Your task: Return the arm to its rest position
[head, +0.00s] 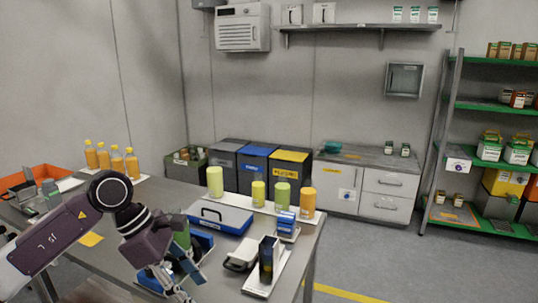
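My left arm (65,235) comes in from the left and reaches over the near part of the grey table (315,240). Its dark wrist bends down, and the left gripper (178,285) points downward at the bottom of the view, in front of blue equipment (200,240). Its fingertips are small and partly cut off, so I cannot tell if it is open or shut or holds anything. My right arm and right gripper are not in view.
Several bottles with orange contents (117,163) stand at the back left. Bins (252,170) stand behind. The floor at right (400,270) is clear.

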